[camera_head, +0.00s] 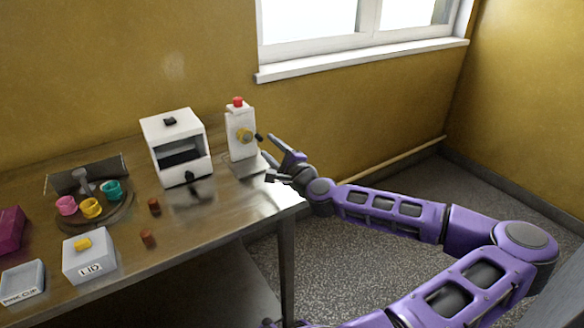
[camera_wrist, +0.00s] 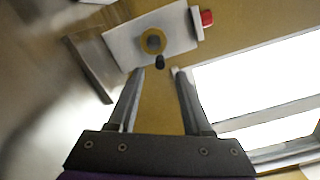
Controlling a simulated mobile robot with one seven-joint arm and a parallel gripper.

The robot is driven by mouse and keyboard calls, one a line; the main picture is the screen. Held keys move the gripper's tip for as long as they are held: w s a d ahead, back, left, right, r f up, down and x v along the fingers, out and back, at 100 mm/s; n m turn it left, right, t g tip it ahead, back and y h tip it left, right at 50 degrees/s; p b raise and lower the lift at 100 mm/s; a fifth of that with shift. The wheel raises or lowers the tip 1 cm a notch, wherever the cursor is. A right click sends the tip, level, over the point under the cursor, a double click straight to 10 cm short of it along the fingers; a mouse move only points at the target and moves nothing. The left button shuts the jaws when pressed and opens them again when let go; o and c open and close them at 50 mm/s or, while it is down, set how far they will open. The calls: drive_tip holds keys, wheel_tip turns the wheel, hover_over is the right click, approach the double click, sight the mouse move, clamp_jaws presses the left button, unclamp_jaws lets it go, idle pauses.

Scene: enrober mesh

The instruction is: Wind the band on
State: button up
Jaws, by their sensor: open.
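A white upright device (camera_head: 240,133) stands at the table's back right corner, with a red button (camera_head: 238,102) on top. Its front carries a yellow-brown hub (camera_head: 244,136) with a black crank knob (camera_head: 259,138) to its right. In the wrist view the hub (camera_wrist: 152,41) and knob (camera_wrist: 160,62) lie just beyond my fingertips. My gripper (camera_head: 271,158) is open and empty, just to the right of the device; in the wrist view the knob appears roughly in line with the gap between its fingers (camera_wrist: 159,71). I cannot make out a separate band.
A white box machine (camera_head: 178,148) with a dark opening stands left of the device. A round tray (camera_head: 112,218) holds pink, yellow and teal cups. The window sill (camera_head: 360,60) is above.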

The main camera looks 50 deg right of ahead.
drive_tip(key=v, duration=1.2)
drive_tip(key=shift+a, duration=0.15)
drive_tip(key=shift+s+r, duration=0.1)
drive_tip(key=shift+s, duration=0.05)
